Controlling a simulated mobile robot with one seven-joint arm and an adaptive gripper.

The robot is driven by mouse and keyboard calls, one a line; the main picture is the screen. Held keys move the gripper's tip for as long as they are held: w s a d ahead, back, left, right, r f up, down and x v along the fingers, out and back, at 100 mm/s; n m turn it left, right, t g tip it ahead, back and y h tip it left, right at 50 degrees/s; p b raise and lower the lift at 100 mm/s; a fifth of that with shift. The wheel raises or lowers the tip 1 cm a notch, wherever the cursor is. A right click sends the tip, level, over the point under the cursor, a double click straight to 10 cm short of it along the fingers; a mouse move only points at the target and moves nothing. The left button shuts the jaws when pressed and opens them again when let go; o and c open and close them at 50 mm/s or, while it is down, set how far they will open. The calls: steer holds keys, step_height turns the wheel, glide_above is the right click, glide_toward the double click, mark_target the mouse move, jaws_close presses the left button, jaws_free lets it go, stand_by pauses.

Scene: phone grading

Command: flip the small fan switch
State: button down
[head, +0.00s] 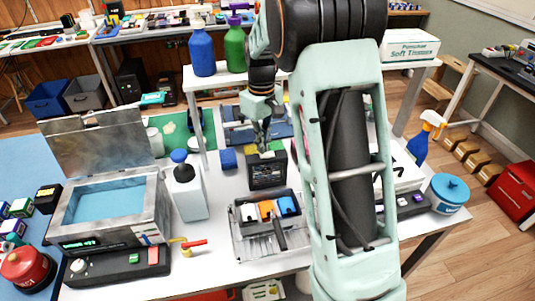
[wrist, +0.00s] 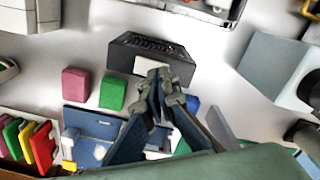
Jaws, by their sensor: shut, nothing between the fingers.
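A small black box with a slotted face, which looks like the small fan (head: 267,174), stands on the white table in the middle of the head view. It also shows in the wrist view (wrist: 126,57), at the top centre. I cannot make out its switch. My gripper (head: 264,150) points down at the top rear of this box. In the wrist view my gripper (wrist: 160,76) has its fingertips together and empty, overlapping the box's near edge. I cannot tell whether the tips touch it. My arm hides the table to the right of the box.
A tray of coloured parts (head: 240,245) sits in front of the box. A white bottle with a blue cap (head: 189,195) and an open metal bath (head: 105,205) stand left. Pink (wrist: 76,83) and green (wrist: 113,94) blocks lie near the box.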

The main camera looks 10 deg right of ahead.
steer(key=shift+f+b, duration=0.45)
steer(key=shift+f, duration=0.35)
stand_by(0.4)
steer(key=shift+r+p, duration=2.65)
steer(key=shift+r, duration=0.9)
